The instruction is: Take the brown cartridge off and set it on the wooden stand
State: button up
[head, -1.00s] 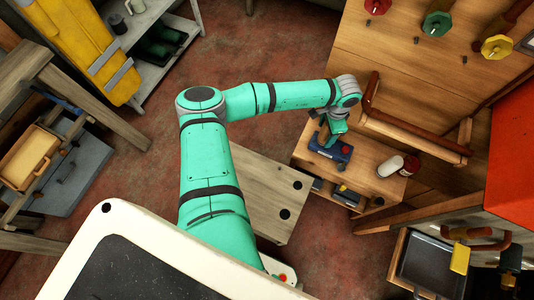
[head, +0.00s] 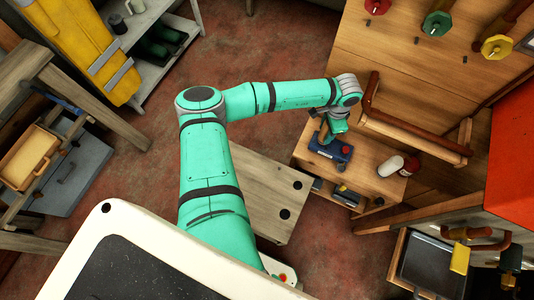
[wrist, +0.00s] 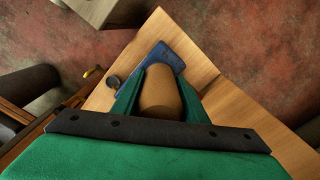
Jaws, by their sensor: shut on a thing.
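My gripper (wrist: 160,108) is shut on the brown cartridge (wrist: 160,88), with one green finger on each side of it. The cartridge's rounded brown end shows between the fingers in the wrist view. I cannot tell whether the cartridge still touches the device. A low, pale wooden stand (head: 262,192) with dark round spots is left of the device's table in the head view.
The device sits on a wooden worktable (head: 372,160). A white bottle (head: 390,166) and a dark red can (head: 411,164) stand to its right. A brown rail (head: 415,130) runs close to my wrist. Red floor shows between the stand and the left-hand shelves.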

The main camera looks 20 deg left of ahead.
jog(key=shift+r, duration=2.45)
jog(key=shift+w, duration=0.1)
